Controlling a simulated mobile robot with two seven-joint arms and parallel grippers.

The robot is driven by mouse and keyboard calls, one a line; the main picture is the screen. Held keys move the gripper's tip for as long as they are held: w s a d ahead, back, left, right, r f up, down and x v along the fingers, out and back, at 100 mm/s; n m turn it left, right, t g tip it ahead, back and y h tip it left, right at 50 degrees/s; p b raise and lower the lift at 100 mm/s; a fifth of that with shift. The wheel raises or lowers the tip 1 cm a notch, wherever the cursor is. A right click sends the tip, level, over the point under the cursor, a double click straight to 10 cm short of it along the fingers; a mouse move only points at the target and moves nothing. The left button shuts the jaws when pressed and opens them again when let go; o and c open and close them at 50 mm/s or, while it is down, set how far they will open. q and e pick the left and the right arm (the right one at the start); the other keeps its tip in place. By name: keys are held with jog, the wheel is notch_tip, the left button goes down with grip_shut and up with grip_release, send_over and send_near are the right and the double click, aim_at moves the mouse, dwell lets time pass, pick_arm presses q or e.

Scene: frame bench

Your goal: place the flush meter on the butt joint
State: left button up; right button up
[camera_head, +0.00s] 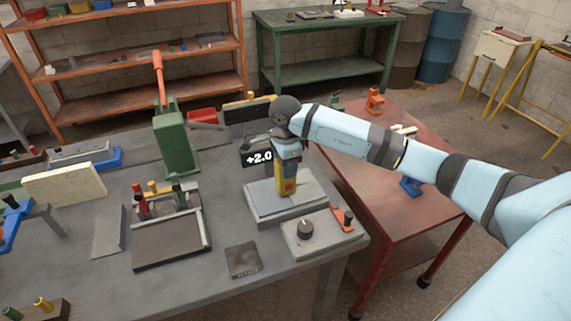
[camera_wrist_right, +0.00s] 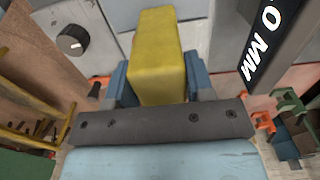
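The flush meter (camera_head: 287,187) is a yellow block with a dark lower part, upright over the butt joint. The butt joint (camera_head: 259,207) is a pair of pale grey plates on the bench. My right gripper (camera_head: 287,163) is shut on the meter from above. In the right wrist view, the yellow meter (camera_wrist_right: 157,55) stands between the blue fingers of my right gripper (camera_wrist_right: 160,88). I cannot tell whether the meter's foot touches the plates. A black readout (camera_head: 257,157) shows +2.0; it also shows in the wrist view (camera_wrist_right: 265,40). My left gripper is not in view.
A grey box with a dark knob (camera_head: 305,229) stands in front of the plates. A tool tray (camera_head: 172,244), a dark square pad (camera_head: 243,260) and a green press (camera_head: 174,143) are to the left. A red table (camera_head: 400,220) stands at right, beneath my arm.

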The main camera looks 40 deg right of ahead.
jog(key=o, duration=0.4)
jog(key=shift+c, duration=0.2)
notch_tip(320, 180, up, 12)
jog(key=b, duration=0.1)
jog(key=shift+r+b, duration=0.2)
jog(key=shift+b, duration=0.1)
